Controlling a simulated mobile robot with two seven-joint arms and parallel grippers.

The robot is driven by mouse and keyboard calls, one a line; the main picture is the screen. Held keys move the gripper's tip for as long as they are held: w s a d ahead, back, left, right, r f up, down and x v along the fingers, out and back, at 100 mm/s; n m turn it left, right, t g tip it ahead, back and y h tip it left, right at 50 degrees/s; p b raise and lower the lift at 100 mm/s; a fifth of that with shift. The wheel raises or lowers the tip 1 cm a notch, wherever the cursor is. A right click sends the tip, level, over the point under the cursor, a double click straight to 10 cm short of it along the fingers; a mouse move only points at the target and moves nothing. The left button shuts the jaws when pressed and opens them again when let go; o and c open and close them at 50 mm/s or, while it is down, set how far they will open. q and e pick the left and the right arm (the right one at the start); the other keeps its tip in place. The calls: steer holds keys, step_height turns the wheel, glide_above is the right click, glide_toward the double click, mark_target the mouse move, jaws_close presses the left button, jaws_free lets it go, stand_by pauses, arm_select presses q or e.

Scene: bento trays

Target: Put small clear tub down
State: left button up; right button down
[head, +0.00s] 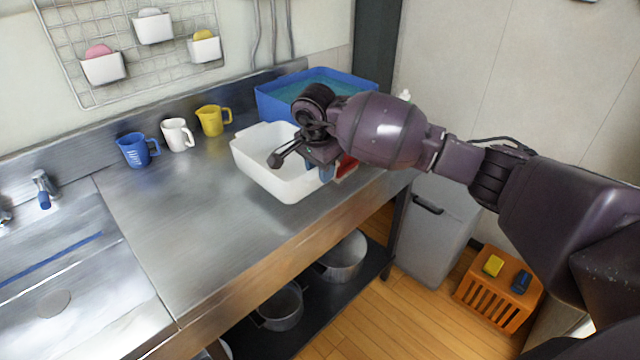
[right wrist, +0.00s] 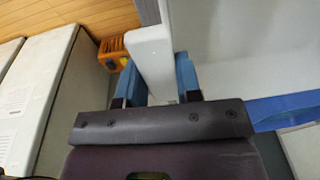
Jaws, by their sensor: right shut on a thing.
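A small tub (head: 265,178), which looks whitish rather than clear, is at the right part of the steel counter, close to its front edge. It appears upright, and its inside looks empty where I can see it. My right gripper (head: 325,170) is at the tub's right side, shut on its wall. In the right wrist view, the pale wall (right wrist: 150,58) runs between the two blue fingers (right wrist: 160,84). I cannot tell whether the tub's base touches the counter. My wrist hides part of its right rim. My left gripper is not in view.
A blue basin (head: 275,101) of bluish water stands right behind the tub. Blue (head: 134,151), white (head: 177,134) and yellow (head: 211,121) mugs stand along the back. The counter (head: 190,225) left of the tub is clear. A grey bin (head: 432,235) and orange crate (head: 482,291) stand on the floor.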

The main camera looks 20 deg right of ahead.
steer(key=shift+f, duration=2.1)
steer(key=shift+f, duration=0.15)
steer(key=c, duration=0.8)
jaws_free()
